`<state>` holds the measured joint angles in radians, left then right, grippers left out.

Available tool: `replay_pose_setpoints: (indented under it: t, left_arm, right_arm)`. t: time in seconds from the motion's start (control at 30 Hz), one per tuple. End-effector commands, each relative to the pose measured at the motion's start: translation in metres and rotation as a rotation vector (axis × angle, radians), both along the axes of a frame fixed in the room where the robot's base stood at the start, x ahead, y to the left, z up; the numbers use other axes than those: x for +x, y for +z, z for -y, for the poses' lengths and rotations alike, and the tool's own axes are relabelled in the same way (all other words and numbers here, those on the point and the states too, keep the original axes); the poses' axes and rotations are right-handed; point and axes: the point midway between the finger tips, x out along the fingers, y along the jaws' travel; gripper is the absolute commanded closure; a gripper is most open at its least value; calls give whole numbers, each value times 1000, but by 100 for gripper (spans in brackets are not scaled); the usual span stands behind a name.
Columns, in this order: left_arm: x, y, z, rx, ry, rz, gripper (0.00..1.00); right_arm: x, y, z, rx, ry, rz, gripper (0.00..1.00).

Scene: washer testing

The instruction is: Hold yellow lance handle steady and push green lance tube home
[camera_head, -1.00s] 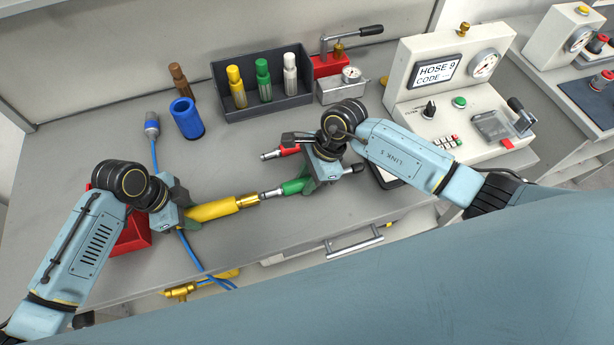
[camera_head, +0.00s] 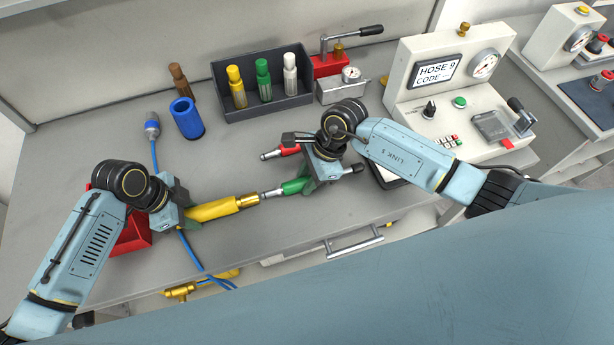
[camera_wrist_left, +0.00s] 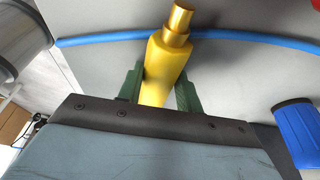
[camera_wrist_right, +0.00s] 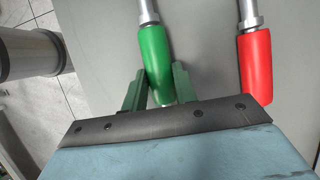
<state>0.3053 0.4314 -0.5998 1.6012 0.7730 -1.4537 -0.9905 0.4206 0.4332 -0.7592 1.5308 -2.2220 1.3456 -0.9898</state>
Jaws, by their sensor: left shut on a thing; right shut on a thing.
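The yellow lance handle (camera_head: 212,209) has a brass collar on its right end and sits low over the front of the bench. My left gripper (camera_wrist_left: 160,90) is shut around its body, and the collar sticks out beyond the fingers. The green lance tube (camera_head: 295,186) has a silver tip pointing left at the brass collar. The tip and collar look close together and roughly in line; I cannot tell whether they touch. My right gripper (camera_wrist_right: 157,88) is shut on the green tube. The far end of each part is hidden by its gripper.
A red tube (camera_head: 287,151) lies just behind the green one. A blue hose (camera_head: 191,252) runs under the yellow handle. A red bin (camera_head: 132,236) is at left.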

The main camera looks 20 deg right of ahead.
Motion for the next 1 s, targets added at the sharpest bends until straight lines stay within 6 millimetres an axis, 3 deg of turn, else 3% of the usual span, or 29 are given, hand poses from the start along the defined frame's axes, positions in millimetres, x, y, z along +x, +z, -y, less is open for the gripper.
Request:
replay_pose_setpoints:
  t: [0.57,1.0]
  left_arm:
    - [0,0,0,-1,0,0,88]
    - [0,0,0,0,0,0,88]
  right_arm:
    - [0,1,-1,1,0,0,100]
    - [0,1,-16,2,1,1,100]
